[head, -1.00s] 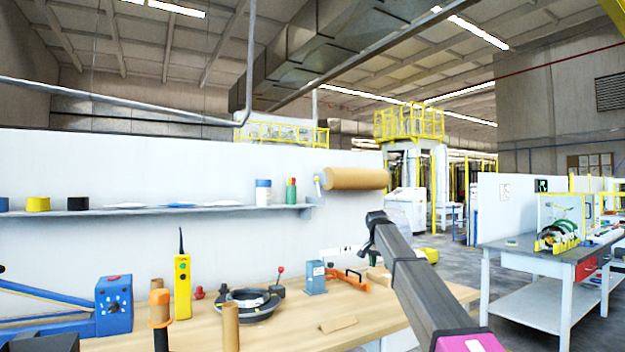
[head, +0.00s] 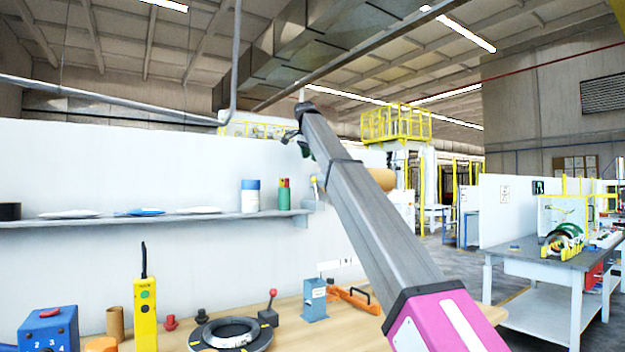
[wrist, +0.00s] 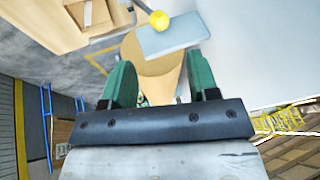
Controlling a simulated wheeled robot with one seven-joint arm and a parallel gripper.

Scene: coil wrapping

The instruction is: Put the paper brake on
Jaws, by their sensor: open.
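A brown paper roll (head: 381,179) is mounted on the white wall, partly hidden behind my arm. In the wrist view the roll (wrist: 150,75) shows end-on, with a grey-blue plate (wrist: 176,40) over it. A lever with a yellow ball knob (wrist: 159,20) stands at that plate; it looks like the paper brake. A small part of this lever (head: 314,184) shows at the roll's left end in the head view. My gripper (wrist: 161,80) has green fingers, open and empty, facing the roll end, apart from the knob. In the head view my gripper (head: 302,147) is raised above the roll.
The wooden workbench (head: 300,338) below carries a black ring tool (head: 230,333), a yellow remote (head: 145,312) and a blue block (head: 314,299). Air around my gripper looks clear.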

